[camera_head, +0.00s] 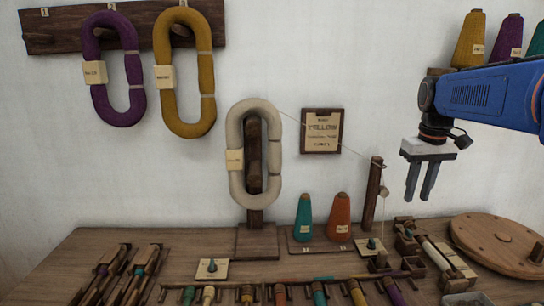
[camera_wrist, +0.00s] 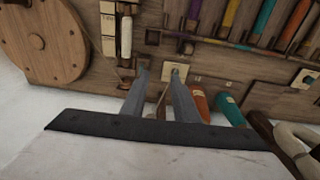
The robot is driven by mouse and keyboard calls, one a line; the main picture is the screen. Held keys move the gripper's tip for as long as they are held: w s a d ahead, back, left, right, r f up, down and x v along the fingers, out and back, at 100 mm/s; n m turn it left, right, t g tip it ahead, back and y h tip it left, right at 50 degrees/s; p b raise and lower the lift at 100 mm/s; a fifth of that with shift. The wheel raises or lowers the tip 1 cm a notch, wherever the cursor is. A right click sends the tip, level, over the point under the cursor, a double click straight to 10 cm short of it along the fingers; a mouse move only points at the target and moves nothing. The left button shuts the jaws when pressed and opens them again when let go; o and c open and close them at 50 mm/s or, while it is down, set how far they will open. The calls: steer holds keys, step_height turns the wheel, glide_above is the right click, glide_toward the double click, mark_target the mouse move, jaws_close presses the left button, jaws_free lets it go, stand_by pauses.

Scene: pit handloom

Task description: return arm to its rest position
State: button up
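My gripper (camera_head: 419,197) hangs from the blue arm at the right of the head view, pointing down. It is in the air above the right part of the wooden bench (camera_head: 200,245), touching nothing that I can see. In the wrist view my gripper (camera_wrist: 160,74) shows two grey fingers apart, with nothing held between them. The bench lies beyond the fingertips.
A wooden post (camera_head: 371,195) with a thread stands left of my gripper. A round wooden disc (camera_head: 495,240) lies at the right. Teal (camera_head: 303,218) and orange (camera_head: 339,219) cones stand mid-bench. A cream hank (camera_head: 236,160) hangs on a stand. Several wall cones (camera_head: 470,42) are near my arm.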

steer(key=s+a+f+t, duration=0.1)
steer(key=s+a+f, duration=0.2)
steer(key=s+f, duration=0.2)
steer(key=s+a+f+t, duration=0.1)
steer(key=s+a+f, duration=0.3)
steer(key=s, duration=0.7)
steer(key=s+a+f+t, duration=0.1)
steer(key=s+a+f, duration=0.2)
steer(key=s+f, duration=0.3)
steer(key=shift+s+a+t, duration=0.35)
steer(key=shift+s+t, duration=0.05)
steer(key=shift+s, duration=0.55)
steer(key=shift+c, duration=0.3)
